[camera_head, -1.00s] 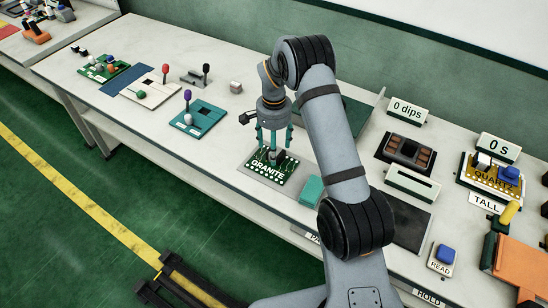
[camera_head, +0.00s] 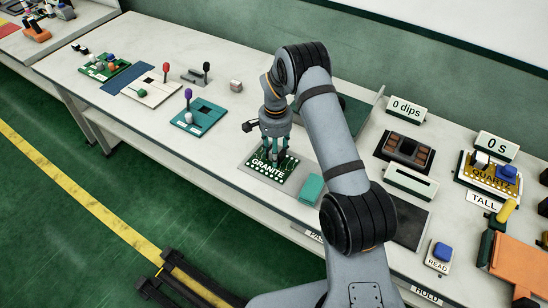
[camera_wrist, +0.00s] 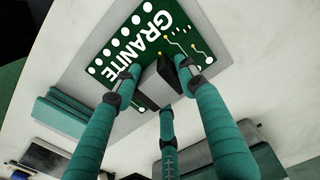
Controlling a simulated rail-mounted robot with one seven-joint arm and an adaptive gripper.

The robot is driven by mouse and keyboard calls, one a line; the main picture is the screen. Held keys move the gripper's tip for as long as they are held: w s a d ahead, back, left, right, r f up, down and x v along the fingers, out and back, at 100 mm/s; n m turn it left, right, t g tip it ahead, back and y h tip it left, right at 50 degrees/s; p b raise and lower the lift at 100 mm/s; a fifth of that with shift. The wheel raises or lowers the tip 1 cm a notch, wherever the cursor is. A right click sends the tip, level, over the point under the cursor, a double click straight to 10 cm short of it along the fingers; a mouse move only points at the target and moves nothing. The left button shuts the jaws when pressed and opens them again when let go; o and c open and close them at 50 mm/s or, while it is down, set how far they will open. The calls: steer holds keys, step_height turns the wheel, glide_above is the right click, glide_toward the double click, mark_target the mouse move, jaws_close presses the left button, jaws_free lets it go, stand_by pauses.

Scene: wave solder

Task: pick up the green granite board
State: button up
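The green granite board (camera_head: 262,171), with white GRANITE lettering and a row of white dots, lies flat on a grey plate (camera_head: 249,182) at the middle of the bench. It also shows in the wrist view (camera_wrist: 112,56). A dark block (camera_wrist: 157,84) stands up from the board. My gripper (camera_head: 276,156), with three teal fingers, points down over the board. In the wrist view its fingertips (camera_wrist: 160,84) are spread around the dark block. Firm contact with the block cannot be seen. The board rests on its plate.
A teal block (camera_head: 312,188) lies just right of the board, near my arm. A teal board (camera_head: 207,118) with a purple-topped lever stands to the left. The quartz board (camera_head: 491,179) and a dark fixture (camera_head: 407,150) stand at the right. Bare bench lies left of the granite board.

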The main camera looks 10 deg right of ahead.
steer(key=c, duration=0.9)
steer(key=shift+r, duration=0.1)
